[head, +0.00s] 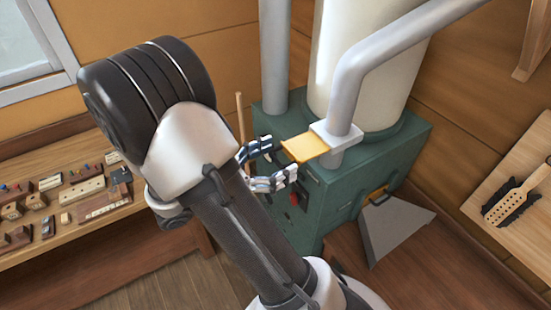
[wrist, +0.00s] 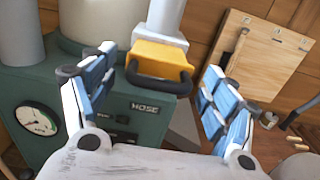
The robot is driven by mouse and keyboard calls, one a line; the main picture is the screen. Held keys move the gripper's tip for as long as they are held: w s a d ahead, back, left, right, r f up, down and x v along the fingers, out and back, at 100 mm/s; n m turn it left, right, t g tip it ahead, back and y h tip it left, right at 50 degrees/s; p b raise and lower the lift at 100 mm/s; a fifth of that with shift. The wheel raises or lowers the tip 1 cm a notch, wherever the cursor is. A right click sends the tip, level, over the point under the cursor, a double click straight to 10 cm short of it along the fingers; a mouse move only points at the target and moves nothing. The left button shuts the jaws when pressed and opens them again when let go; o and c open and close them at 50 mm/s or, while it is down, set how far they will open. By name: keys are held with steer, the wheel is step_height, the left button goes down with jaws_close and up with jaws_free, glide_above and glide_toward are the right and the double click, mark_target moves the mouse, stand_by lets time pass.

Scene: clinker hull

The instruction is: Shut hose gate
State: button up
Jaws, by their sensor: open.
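The hose gate is a yellow plate (head: 306,147) sticking out of a light grey collar (head: 337,134) on the bent grey pipe (head: 350,75). In the wrist view the yellow plate (wrist: 160,56) has a black bar handle (wrist: 158,85) on its near edge, above a panel label reading HOSE (wrist: 145,107). My gripper (head: 275,164) is open and empty, facing the plate's handle end. In the wrist view my gripper's fingers (wrist: 160,65) stand left and right of the handle, apart from it. The head view shows the handle only poorly.
The green machine cabinet (head: 400,150) carries a round gauge (wrist: 37,121) and a tall cream cylinder. A grey wedge-shaped piece (head: 395,228) lies at its foot. A workbench with wooden blocks (head: 85,190) is left; a board with a brush (head: 512,200) is right.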

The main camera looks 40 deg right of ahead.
mark_target(302, 147)
steer(key=shift+r, duration=0.1)
steer(key=c, duration=1.6)
steer(key=p+x, duration=0.1)
steer(key=x, duration=0.6)
steer(key=shift+d, duration=0.15)
steer(key=shift+r, duration=0.1)
steer(key=o, duration=1.6)
steer(key=shift+d, duration=0.2)
steer(key=shift+s, duration=0.1)
